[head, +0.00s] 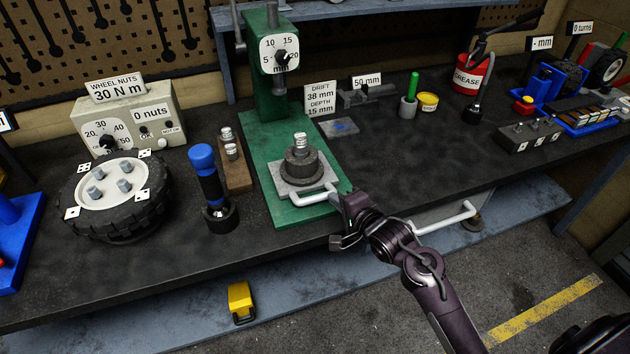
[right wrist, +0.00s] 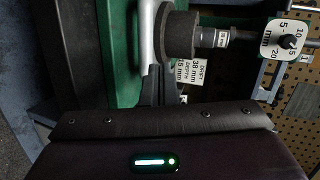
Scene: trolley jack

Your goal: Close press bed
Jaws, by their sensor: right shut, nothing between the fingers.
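The green press (head: 262,95) stands on the bench with a dial reading up to 20 mm. Its press bed is a light grey plate (head: 284,184) on the green base, out in front of the column, with a white bar handle (head: 313,197) at its front. A dark round block with a metal pin (head: 302,162) stands on the bed. My right gripper (head: 342,206) is shut and empty, close to the handle's right end. In the right wrist view the fingers (right wrist: 152,88) are beside the white handle (right wrist: 147,45); contact is unclear. My left gripper is out of view.
A blue-capped tool (head: 208,180) in a dark holder and a wooden block with metal pins (head: 234,165) stand left of the press. A wheel (head: 115,195) lies farther left. A white drawer handle (head: 445,220) sticks out below.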

